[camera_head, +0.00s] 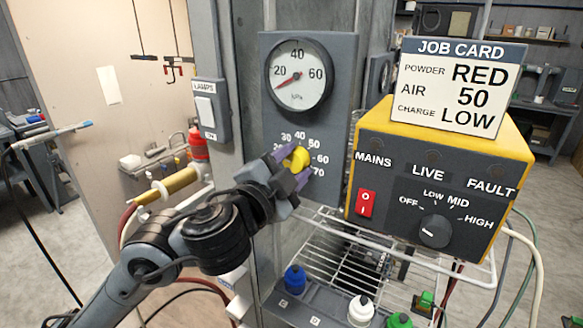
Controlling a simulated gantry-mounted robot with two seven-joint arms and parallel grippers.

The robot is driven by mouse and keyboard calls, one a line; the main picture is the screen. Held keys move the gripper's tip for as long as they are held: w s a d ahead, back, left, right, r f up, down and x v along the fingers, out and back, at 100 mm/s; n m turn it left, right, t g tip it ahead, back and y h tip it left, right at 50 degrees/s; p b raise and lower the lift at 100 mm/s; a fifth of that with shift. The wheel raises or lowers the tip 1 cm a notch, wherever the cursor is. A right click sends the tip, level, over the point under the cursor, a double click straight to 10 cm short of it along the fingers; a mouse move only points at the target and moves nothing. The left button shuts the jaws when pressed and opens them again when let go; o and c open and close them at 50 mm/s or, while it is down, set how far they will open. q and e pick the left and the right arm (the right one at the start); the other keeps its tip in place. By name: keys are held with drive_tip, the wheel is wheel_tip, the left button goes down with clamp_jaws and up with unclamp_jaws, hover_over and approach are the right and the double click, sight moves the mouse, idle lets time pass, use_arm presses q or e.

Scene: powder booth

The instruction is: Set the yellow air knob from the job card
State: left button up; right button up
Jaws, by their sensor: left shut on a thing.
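The yellow air knob (298,158) sits on the grey panel below the gauge, ringed by printed numbers, of which 30 to 70 show. My left gripper (302,161) is shut on it, with purple-tipped fingers on either side. The gripper hides part of the knob and the lower-left scale, and I cannot tell which number the knob points to. The round gauge (299,95) above has its red needle pointing to the lower left, below 20. The job card (443,102) reads powder RED, air 50, charge LOW. My right gripper is not in view.
A yellow and grey control box (383,180) at the right carries a red mains switch (366,203) and a charge dial (434,231). A wire rack (330,246) lies below the panel, with blue (295,279), white (361,310) and green (399,321) caps in front.

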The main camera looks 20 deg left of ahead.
use_arm(q)
drive_tip(key=m+b, duration=0.1)
drive_tip(key=m, duration=0.4)
drive_tip(key=shift+f+m+h, duration=0.15)
drive_tip(key=shift+m+h, duration=0.25)
drive_tip(key=m+b, duration=0.2)
drive_tip(key=m, duration=0.3)
drive_tip(key=shift+a+f+m, duration=0.1)
drive_tip(key=shift+m, duration=0.3)
drive_tip(key=m+b, duration=0.2)
drive_tip(key=m, duration=0.4)
drive_tip(key=shift+a+m+h, duration=0.1)
drive_tip(key=shift+m+h, duration=0.3)
drive_tip(key=m+b, duration=0.1)
drive_tip(key=m, duration=0.4)
drive_tip(key=shift+w+m+b, duration=0.1)
drive_tip(key=shift+m+b, duration=0.2)
drive_tip(key=o, duration=1.1)
drive_tip(key=shift+c, duration=0.2)
drive_tip(key=shift+a, duration=0.1)
